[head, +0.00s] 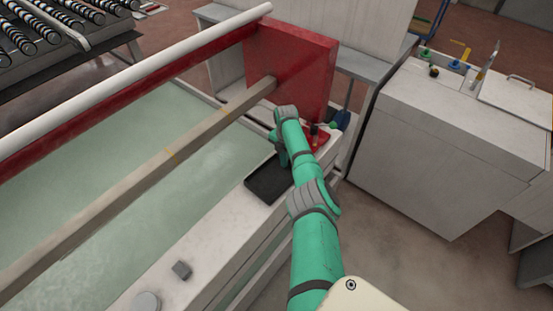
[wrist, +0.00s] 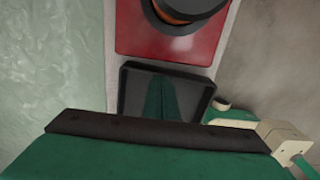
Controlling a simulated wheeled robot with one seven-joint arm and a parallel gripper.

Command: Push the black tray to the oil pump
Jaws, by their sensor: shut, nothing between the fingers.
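The black tray (head: 268,180) lies flat on the pale ledge, its right part hidden by my arm in the head view. In the wrist view the tray (wrist: 190,84) lies just below the red base of the oil pump (wrist: 140,42), with little or no gap visible. The pump (head: 319,140) is partly behind my arm in the head view. My gripper (head: 282,152) points down by the tray; in the wrist view its dark body (wrist: 160,127) covers the tray's near edge. Its fingers are shut and empty. Dark green tapered shapes inside the tray could be fingers or a reflection.
Left of the ledge is the greenish glass bed (head: 90,150) with a long beam. A red panel (head: 295,65) stands behind. A white cabinet (head: 460,140) is at right.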

